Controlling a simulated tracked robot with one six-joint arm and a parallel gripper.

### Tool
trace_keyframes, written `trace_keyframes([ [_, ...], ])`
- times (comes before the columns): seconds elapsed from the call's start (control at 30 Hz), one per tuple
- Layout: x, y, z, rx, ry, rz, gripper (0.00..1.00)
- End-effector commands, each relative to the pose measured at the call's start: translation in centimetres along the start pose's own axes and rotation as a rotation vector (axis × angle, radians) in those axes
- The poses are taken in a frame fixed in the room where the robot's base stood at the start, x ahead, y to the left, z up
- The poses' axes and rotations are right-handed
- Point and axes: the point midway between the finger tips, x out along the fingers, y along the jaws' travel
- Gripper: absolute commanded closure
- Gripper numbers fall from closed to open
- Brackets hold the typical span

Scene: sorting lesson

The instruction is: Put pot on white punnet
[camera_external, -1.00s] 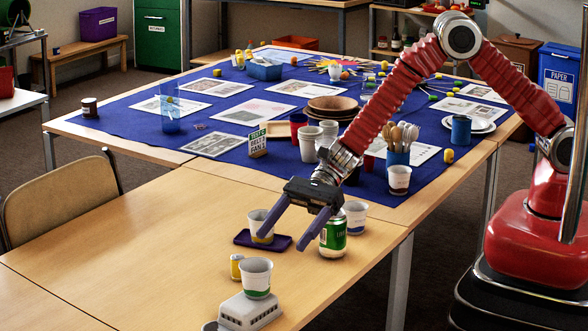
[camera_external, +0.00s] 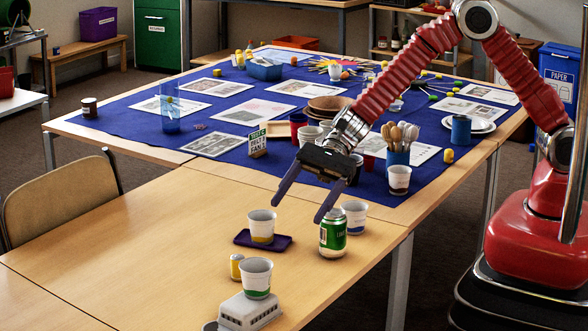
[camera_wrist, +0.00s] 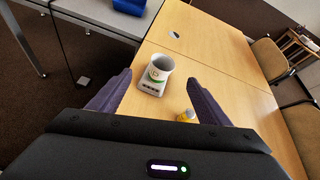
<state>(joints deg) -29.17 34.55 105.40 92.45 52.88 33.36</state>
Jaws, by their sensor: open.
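A white pot (camera_external: 256,278) with a green band stands upright on the white punnet (camera_external: 246,312), which has a row of slots along its side, near the front of the wooden table. In the wrist view the pot (camera_wrist: 159,68) also shows upright on the punnet (camera_wrist: 152,89), in line with the gap between my fingers. My gripper (camera_external: 299,214) is open and empty. It is above the table, behind and higher than the pot, and apart from it.
A pot with a yellow band (camera_external: 262,226) stands on a purple tray (camera_external: 243,240). A green can (camera_external: 333,234) is close to my right finger, with a blue-banded pot (camera_external: 355,216) behind it. A small yellow container (camera_external: 236,267) is beside the punnet. The table's left side is clear.

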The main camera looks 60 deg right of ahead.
Motion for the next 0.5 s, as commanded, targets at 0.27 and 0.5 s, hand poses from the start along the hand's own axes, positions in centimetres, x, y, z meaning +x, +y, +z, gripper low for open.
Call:
trace_keyframes([
  [0.27,-8.6,1.4,2.5,-0.279,0.099,0.037,0.29],
  [0.5,-15.6,3.5,3.3,-0.509,0.208,0.077,0.29],
])
